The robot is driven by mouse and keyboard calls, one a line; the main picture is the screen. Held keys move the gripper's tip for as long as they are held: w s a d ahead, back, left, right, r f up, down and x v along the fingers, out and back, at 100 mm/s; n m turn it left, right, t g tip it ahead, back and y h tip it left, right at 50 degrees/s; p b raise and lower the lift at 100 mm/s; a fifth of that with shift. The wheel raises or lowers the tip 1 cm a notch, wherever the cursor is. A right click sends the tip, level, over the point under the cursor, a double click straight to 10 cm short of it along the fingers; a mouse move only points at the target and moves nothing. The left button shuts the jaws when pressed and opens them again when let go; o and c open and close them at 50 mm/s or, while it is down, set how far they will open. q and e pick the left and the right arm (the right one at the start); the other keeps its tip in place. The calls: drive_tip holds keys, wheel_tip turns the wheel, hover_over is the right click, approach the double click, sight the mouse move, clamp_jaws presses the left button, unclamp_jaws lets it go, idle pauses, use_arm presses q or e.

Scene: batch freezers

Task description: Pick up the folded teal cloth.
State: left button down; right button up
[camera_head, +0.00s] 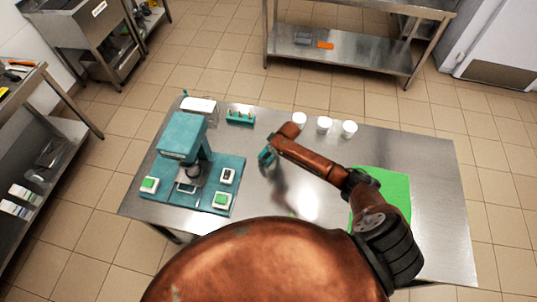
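My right arm reaches in from the right, and its wrist end is over the middle of the steel table (300,200). At its end is a small dark and teal shape, my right gripper (267,156). It is too small to tell whether its fingers are open, or whether the teal is part of the gripper or cloth held in it. I cannot make out a separate folded teal cloth on the table. My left gripper is not in view.
A teal rack (240,117) and three white cups (324,124) line the back edge. A green mat (395,186) lies on the right. The table's middle is mostly clear.

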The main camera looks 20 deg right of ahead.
sight(266, 151)
drive_tip(key=c, duration=0.5)
drive_tip(key=shift+f, duration=0.1)
drive_tip(key=shift+c, duration=0.4)
drive_tip(key=shift+d+r, duration=0.1)
drive_tip(key=shift+r, duration=0.4)
wheel_tip(266, 151, up, 2)
drive_tip(key=shift+r, duration=0.25)
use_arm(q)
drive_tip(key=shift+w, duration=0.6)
use_arm(e)
drive_tip(key=s+a+r, duration=0.2)
drive_tip(key=s+r, duration=0.2)
drive_tip(key=s, duration=0.2)
drive_tip(key=s+a+r, duration=0.2)
drive_tip(key=s+r, duration=0.3)
drive_tip(key=s, duration=0.2)
drive_tip(key=shift+s+a+r, duration=0.15)
drive_tip(key=shift+a+r, duration=0.15)
drive_tip(key=shift+a, duration=0.05)
